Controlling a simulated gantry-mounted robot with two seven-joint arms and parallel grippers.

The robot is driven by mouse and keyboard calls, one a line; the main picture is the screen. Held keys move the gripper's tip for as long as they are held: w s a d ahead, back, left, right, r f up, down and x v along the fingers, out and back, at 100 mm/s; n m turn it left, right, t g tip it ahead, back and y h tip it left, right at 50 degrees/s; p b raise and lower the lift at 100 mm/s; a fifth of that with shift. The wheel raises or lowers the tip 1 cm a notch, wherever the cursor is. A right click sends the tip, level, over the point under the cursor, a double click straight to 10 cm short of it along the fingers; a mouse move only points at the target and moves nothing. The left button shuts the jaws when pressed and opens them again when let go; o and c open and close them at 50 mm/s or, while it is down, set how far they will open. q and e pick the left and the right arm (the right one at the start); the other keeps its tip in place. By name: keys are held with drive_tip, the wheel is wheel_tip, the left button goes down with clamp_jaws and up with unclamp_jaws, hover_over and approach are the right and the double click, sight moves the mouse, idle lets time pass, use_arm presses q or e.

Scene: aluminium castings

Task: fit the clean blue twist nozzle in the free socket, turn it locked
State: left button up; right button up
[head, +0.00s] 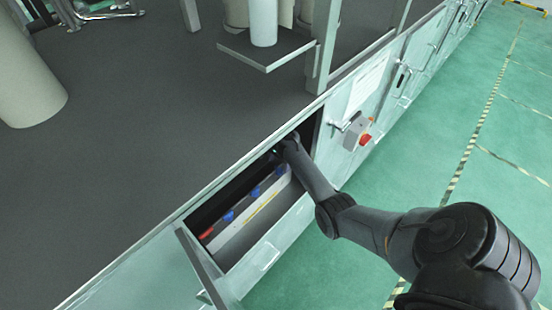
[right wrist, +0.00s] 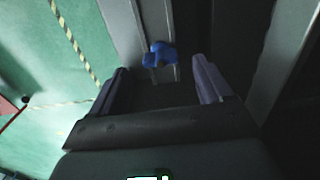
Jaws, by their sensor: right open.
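A grey rail (head: 238,224) inside an open cabinet bay carries a row of small parts. One is a red nozzle (head: 206,233) at the near end, followed by blue nozzles (head: 229,216) farther along. My right arm reaches into the far end of the bay, and its gripper (right wrist: 160,76) is hidden there in the head view. In the right wrist view it is open and empty, and a blue nozzle (right wrist: 158,55) on the rail lies just beyond and between its fingertips. Which nozzle is clean and which socket is free I cannot tell. My left gripper is not in view.
The bay's front wall (head: 268,250) and an open door (head: 198,262) on the near side bound the opening. A grey box with a red knob (head: 365,139) sticks out right of the bay. Green floor (head: 425,130) to the right is clear.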

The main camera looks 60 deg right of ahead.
sight(279, 168)
wheel_tip(279, 168, down, 3)
drive_tip(key=shift+f, duration=0.6)
drive_tip(key=shift+c, duration=0.3)
drive_tip(key=c, duration=1.1)
drive_tip(key=shift+o, duration=0.2)
drive_tip(key=m+p, duration=0.1)
drive_tip(key=m, duration=0.2)
drive_tip(key=shift+a+r, duration=0.1)
drive_tip(key=m, duration=0.3)
drive_tip(key=shift+m, duration=0.3)
